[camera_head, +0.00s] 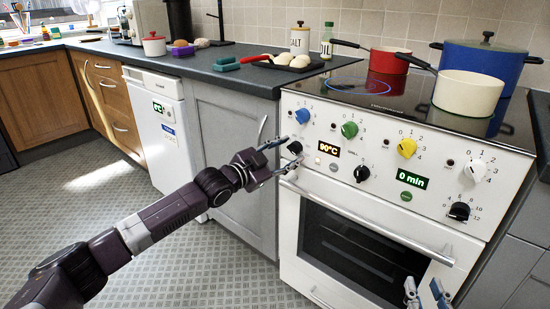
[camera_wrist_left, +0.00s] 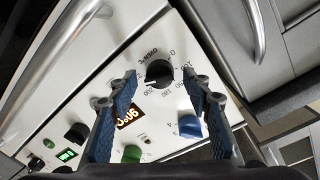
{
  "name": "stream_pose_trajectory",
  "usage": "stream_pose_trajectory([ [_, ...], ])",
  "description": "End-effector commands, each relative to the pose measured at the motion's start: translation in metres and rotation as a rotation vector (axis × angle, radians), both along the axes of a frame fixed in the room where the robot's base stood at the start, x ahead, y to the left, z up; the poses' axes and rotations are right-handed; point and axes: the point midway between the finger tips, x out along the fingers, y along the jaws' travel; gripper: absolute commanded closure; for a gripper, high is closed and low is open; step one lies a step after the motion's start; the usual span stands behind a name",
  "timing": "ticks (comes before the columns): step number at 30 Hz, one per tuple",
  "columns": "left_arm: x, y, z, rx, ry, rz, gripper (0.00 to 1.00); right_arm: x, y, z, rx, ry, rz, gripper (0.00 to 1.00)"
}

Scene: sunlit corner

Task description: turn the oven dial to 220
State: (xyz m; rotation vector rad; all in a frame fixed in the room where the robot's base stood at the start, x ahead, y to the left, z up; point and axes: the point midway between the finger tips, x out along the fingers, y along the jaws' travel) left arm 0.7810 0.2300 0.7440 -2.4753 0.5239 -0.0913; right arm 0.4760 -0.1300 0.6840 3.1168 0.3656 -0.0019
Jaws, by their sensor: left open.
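The black oven dial (camera_head: 295,148) sits at the left of the white oven's control panel, beside a display (camera_head: 329,149) reading 90°C. In the left wrist view the dial (camera_wrist_left: 159,72) has a ring of printed numbers, and the display (camera_wrist_left: 130,117) lies below it. My left gripper (camera_head: 284,155) is open at the dial. In the left wrist view its blue fingers (camera_wrist_left: 160,80) stand on either side of the dial with gaps between. I cannot tell how close the tips are to the panel. My right gripper (camera_head: 427,291) is open and empty, low in front of the oven door.
A blue knob (camera_head: 302,116), green knob (camera_head: 349,130), yellow knob (camera_head: 406,147) and other black dials share the panel. The oven door handle (camera_head: 365,222) runs below. Pots (camera_head: 468,93) stand on the hob above. The floor at left is clear.

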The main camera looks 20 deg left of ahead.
Motion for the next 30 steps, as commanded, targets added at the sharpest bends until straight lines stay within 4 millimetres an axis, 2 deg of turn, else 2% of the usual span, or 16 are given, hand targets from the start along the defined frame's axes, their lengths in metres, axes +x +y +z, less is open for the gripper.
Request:
stream_pose_trajectory([
  [12,-0.065,0.028,0.002,0.004,0.002,0.0,0.55,0.0,0.0,0.0,0.0,-0.001,0.0,0.74],
  [17,-0.086,0.036,0.004,0.004,0.001,-0.001,0.55,0.0,0.0,0.0,0.0,-0.001,0.0,0.74],
  [24,-0.101,0.043,0.006,0.003,-0.002,0.001,0.55,0.0,0.0,0.0,0.0,-0.001,0.0,0.74],
  [30,-0.104,0.044,0.006,0.002,-0.001,0.0,0.55,0.0,0.0,0.001,0.0,-0.001,0.0,0.74],
])
